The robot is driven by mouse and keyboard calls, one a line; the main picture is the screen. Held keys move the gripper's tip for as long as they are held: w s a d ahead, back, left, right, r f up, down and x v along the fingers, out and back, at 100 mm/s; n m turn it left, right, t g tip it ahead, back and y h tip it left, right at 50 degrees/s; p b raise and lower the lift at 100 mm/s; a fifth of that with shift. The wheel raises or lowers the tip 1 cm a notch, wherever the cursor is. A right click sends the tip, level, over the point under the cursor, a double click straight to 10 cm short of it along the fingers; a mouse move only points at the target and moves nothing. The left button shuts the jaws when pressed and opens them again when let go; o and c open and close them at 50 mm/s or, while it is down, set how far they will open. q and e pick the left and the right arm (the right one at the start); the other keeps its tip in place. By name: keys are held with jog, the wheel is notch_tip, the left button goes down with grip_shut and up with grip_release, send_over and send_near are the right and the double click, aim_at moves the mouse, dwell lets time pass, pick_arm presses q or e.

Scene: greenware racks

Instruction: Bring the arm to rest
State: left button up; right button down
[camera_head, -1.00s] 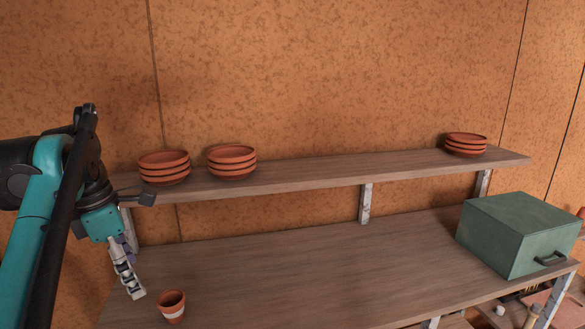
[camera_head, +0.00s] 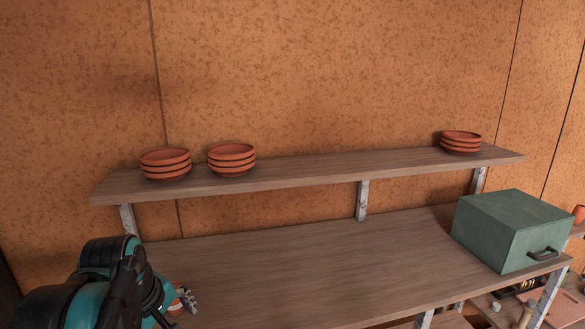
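My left arm comes in at the lower left, and its wrist hides most of my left gripper (camera_head: 187,299). Only a bit of grey finger shows, low over the front left of the lower shelf. I cannot tell whether it is open or shut. A small terracotta pot (camera_head: 175,305) shows as a sliver between the wrist and the finger. The rest of it is hidden, and I cannot tell whether the finger touches it. My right gripper is not in view.
The upper shelf (camera_head: 300,172) bears stacked terracotta saucers at left (camera_head: 165,164), beside them (camera_head: 231,160), and at the right end (camera_head: 460,142). A green box (camera_head: 510,230) with a handle stands at the right of the lower shelf (camera_head: 330,265). The lower shelf's middle is clear.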

pick_arm(q)
jog(key=s+d+f+m+t, duration=0.2)
jog(key=s+d+f+m, duration=0.15)
jog(key=f+m, duration=0.35)
jog(key=s+d+f+m+t, duration=0.1)
jog(key=s+d+f+m, duration=0.1)
jog(key=s+f+m, duration=0.5)
jog(key=w+f+b, duration=0.2)
jog(key=f+b, duration=1.8)
jog(key=f, duration=0.1)
jog(key=w+f+n+b, duration=0.1)
jog(key=f+b, duration=1.9)
jog(key=f, duration=0.1)
jog(key=shift+w+f+b, duration=0.2)
jog(key=shift+w+b, duration=0.1)
jog(key=shift+w, duration=0.1)
